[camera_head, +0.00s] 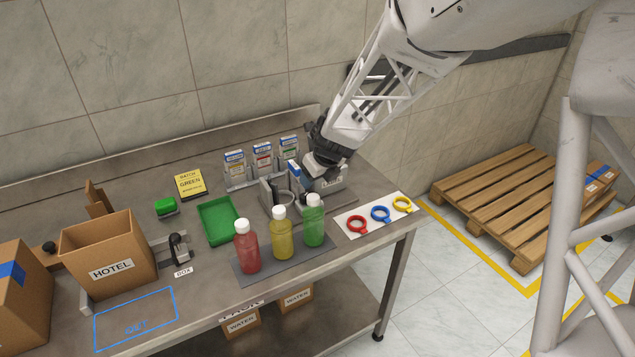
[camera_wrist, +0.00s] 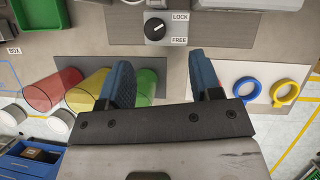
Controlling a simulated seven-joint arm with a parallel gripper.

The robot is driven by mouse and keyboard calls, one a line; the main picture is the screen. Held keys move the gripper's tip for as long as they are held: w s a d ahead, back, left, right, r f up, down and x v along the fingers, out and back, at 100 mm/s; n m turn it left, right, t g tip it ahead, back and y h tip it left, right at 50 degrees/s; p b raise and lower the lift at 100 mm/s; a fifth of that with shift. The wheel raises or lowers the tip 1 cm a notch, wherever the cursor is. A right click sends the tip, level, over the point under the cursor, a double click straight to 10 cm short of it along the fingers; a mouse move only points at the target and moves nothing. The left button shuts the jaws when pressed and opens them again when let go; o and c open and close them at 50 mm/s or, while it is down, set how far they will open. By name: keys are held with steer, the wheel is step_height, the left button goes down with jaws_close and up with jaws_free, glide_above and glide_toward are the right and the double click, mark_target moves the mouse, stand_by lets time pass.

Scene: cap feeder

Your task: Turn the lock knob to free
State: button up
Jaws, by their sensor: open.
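The lock knob (camera_wrist: 155,29) is a black round knob with a white line on a small light plate. The LOCK label (camera_wrist: 180,16) is to its upper right and the FREE label (camera_wrist: 179,40) to its lower right. The white line appears to slant up and right, towards LOCK. My gripper (camera_wrist: 160,61) is open and empty, its blue fingers apart, with the knob beyond their tips and between them in the picture. In the head view my gripper (camera_head: 296,174) is over the grey feeder (camera_head: 270,195); I cannot make out the knob there.
Red (camera_head: 247,250), yellow (camera_head: 282,238) and green (camera_head: 313,226) bottles stand on a dark mat close in front. Coloured rings lie on a white sheet (camera_head: 345,229) to the right. A green tray (camera_head: 232,232) is left, and small boxes (camera_head: 262,158) stand behind.

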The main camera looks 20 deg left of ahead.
mark_target(305, 199)
steer(key=shift+s+a+f+n+g+h, duration=0.2)
steer(key=shift+a+f+n+g+h, duration=0.15)
steer(key=shift+f+n, duration=0.3)
steer(key=shift+f, duration=0.1)
steer(key=shift+x, duration=3.8)
steer(key=shift+a, duration=0.1)
steer(key=shift+c, duration=0.4)
steer(key=c, duration=0.8)
steer(key=shift+c, duration=0.2)
steer(key=shift+m+t+h, duration=0.25)
steer(key=shift+m+t, duration=0.3)
steer(key=shift+m, duration=1)
